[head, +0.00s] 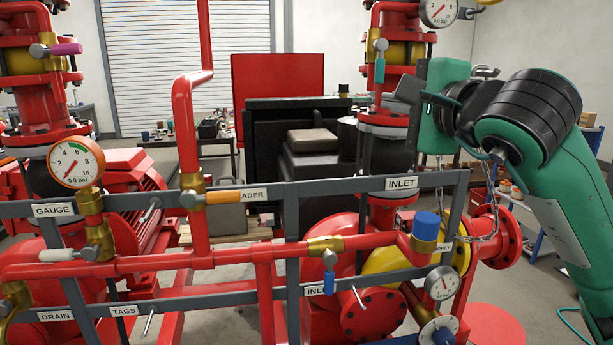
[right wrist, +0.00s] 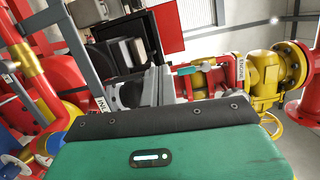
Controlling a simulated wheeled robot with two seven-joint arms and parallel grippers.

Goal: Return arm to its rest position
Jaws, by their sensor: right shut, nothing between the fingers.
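My right arm (head: 560,175), green with black joints, comes in from the right edge of the head view and bends over at the top. Its green hand is raised above the right part of the pipe rack. In the right wrist view the grey fingers (right wrist: 153,86) are shut and hold nothing. My left arm and gripper are not in view.
A grey rack with an INLET label (head: 401,183) and red pipes stands in front. A pressure gauge (head: 76,163) is at left, another (head: 439,10) at the top. A chain (head: 488,215) hangs by the right-hand flange. Open floor shows at the right.

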